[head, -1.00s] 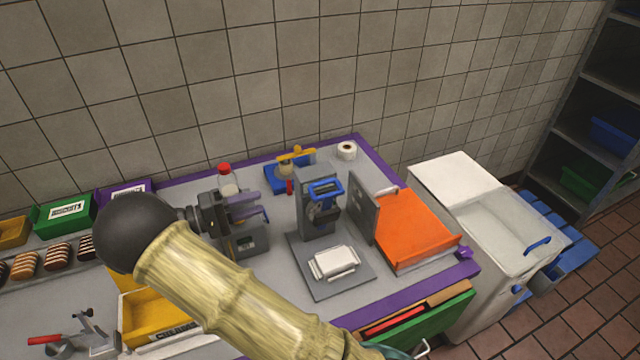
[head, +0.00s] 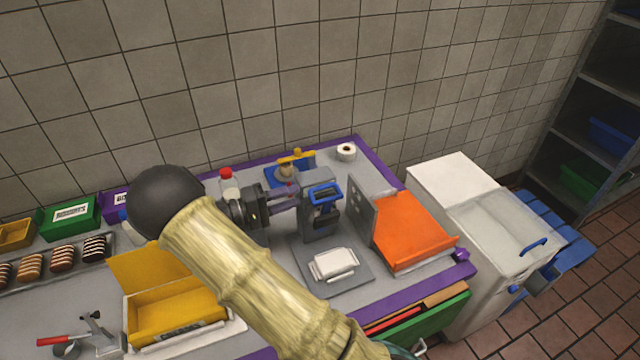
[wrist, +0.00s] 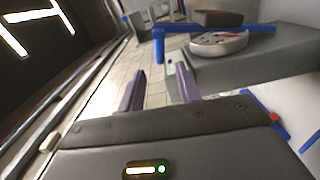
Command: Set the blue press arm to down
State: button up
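The press (head: 320,222) is a grey upright block on a flat plate, with a blue press arm (head: 325,192) at its top. The blue arm appears raised. My gripper (head: 294,197) is just left of the press, with its purple fingers pointing at it. In the wrist view the two fingers (wrist: 162,80) are apart with nothing between them. Blue bars (wrist: 220,29) of the press show ahead and to the right of the fingers. I cannot tell whether a finger touches the press. A white packet (head: 333,264) lies on the plate in front of the block.
An orange tray (head: 415,228) with a grey upright panel (head: 361,210) stands right of the press. A red-capped bottle (head: 228,186) and a blue-and-yellow device (head: 290,168) are behind my gripper. A yellow box (head: 175,312) lies at the front left.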

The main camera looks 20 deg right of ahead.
aim_at(310, 191)
jog(key=d+p, duration=0.2)
jog(key=d, duration=0.6)
jog(key=shift+d, duration=0.2)
grip_shut()
